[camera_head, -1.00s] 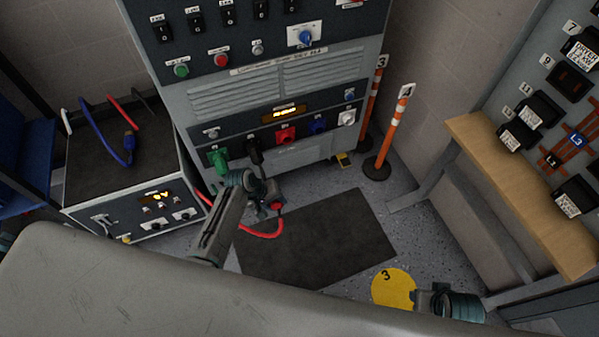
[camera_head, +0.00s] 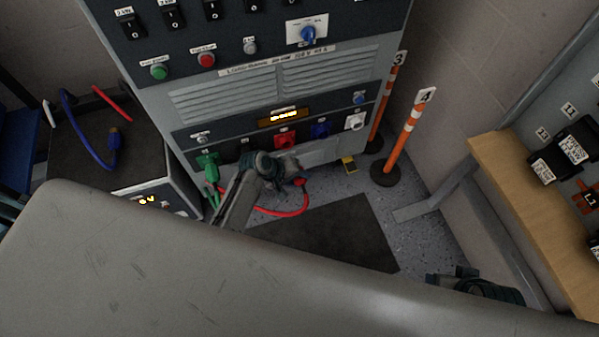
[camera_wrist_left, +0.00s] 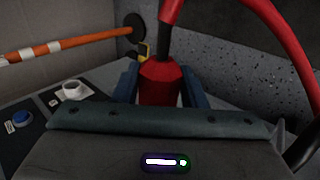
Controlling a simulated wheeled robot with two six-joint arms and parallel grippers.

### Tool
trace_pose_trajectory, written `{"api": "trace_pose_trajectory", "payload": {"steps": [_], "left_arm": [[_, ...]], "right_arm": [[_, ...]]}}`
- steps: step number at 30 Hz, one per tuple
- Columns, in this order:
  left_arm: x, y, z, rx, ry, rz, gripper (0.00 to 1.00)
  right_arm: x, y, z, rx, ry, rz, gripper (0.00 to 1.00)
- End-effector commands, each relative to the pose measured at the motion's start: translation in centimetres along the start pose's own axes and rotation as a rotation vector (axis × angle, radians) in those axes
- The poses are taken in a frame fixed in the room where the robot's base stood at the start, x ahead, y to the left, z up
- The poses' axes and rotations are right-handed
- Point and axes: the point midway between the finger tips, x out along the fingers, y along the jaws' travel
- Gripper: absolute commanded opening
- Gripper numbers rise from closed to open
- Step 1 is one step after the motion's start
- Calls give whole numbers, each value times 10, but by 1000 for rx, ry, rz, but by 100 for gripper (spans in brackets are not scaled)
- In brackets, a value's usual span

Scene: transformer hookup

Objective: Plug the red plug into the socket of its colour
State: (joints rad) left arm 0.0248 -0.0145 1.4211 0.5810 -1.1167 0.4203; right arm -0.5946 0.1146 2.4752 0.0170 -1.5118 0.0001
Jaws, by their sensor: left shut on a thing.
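My left gripper (camera_head: 290,178) is shut on the red plug (camera_wrist_left: 160,86), whose red body shows between the two blue-grey fingers in the left wrist view. In the head view the plug is mostly hidden by the gripper. Its red cable (camera_head: 283,212) loops down below the gripper. The red socket (camera_head: 285,140) is on the cabinet's lower panel, just above my left gripper, with the plug apart from it. My right gripper (camera_head: 440,279) is low at the right, far from the panel; its jaws are unclear.
The blue socket (camera_head: 320,130) and white socket (camera_head: 355,121) are right of the red one. A green plug (camera_head: 208,163) sits at the row's left end. Orange-striped posts (camera_head: 404,138) stand right of the cabinet. A wooden bench (camera_head: 520,205) is further right.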

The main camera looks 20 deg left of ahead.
Motion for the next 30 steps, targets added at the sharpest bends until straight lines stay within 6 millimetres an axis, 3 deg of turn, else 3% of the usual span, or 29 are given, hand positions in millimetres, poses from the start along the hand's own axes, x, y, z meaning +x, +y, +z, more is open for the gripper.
{"api": "trace_pose_trajectory", "payload": {"steps": [10, 30], "left_arm": [[-3, 2, 0, 1, -1, -1, 18], [0, 0, -57, 1, 1, 0, 18]], "right_arm": [[-5, 7, 1, -4, -52, 22, 63], [-2, 2, 0, -1, -11, 5, 63]]}}
